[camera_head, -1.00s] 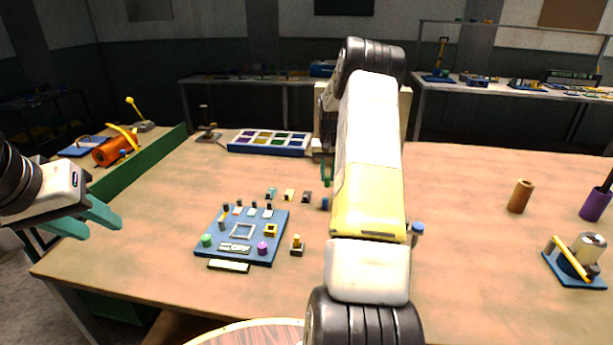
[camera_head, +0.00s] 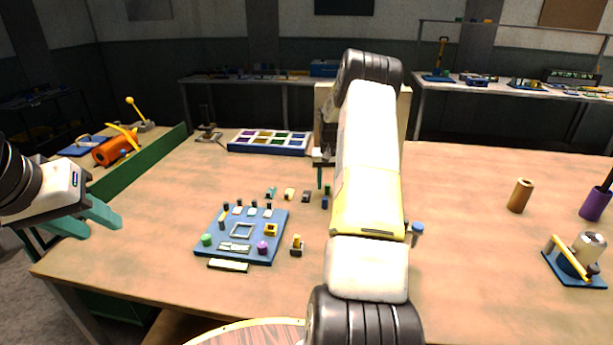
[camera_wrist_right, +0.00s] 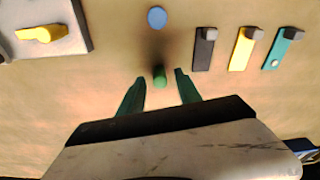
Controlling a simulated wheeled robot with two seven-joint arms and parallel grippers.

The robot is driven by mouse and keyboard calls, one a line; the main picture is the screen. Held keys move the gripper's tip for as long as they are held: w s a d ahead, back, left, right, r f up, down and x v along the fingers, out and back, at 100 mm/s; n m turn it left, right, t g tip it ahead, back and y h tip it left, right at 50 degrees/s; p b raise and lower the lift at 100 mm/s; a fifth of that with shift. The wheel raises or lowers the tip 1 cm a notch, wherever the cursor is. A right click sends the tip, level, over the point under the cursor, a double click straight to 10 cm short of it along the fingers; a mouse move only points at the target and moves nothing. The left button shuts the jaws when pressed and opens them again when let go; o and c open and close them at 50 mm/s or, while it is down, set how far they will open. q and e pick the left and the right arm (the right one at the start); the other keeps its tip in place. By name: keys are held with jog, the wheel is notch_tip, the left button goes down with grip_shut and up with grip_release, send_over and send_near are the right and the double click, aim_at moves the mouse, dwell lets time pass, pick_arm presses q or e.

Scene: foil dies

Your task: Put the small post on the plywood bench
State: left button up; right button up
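A small green post (camera_wrist_right: 160,75) stands between the fingertips of my right gripper (camera_wrist_right: 157,84) in the right wrist view. Its fingers are apart, with a gap on each side of the post. In the head view the post (camera_head: 327,189) shows just behind a dark blue cylinder (camera_head: 325,203). That cylinder shows from above as a blue disc (camera_wrist_right: 157,17). The post appears to rest on the plywood bench (camera_head: 460,265); its base is hard to see. My right arm hides part of the bench. My left gripper (camera_head: 103,222) is open and empty off the bench's left edge.
Black (camera_wrist_right: 204,48), yellow (camera_wrist_right: 242,48) and teal (camera_wrist_right: 284,48) blocks lie beside the post. A blue board with pegs (camera_head: 241,258) and a blue-white tray (camera_head: 268,151) are left of my right arm. A brown cylinder (camera_head: 520,195) stands right.

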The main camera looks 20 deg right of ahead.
jog(key=shift+r, duration=0.1)
notch_tip(320, 180, up, 12)
jog(key=s, duration=0.1)
jog(key=s+a+r+n+t, duration=0.2)
jog(key=s+a+r, duration=1)
jog(key=a+r, duration=0.3)
jog(key=s+a+n+t+y, duration=0.1)
jog(key=s+a, duration=0.5)
jog(key=s, duration=0.5)
jog(key=s+a+n+t+y, duration=0.1)
jog(key=s+a+t, duration=0.1)
jog(key=s+a, duration=0.4)
jog(key=s, duration=0.5)
jog(key=shift+s+a+f+n+y, duration=0.2)
jog(key=shift+a+n+y, duration=0.1)
jog(key=shift+a+y, duration=0.1)
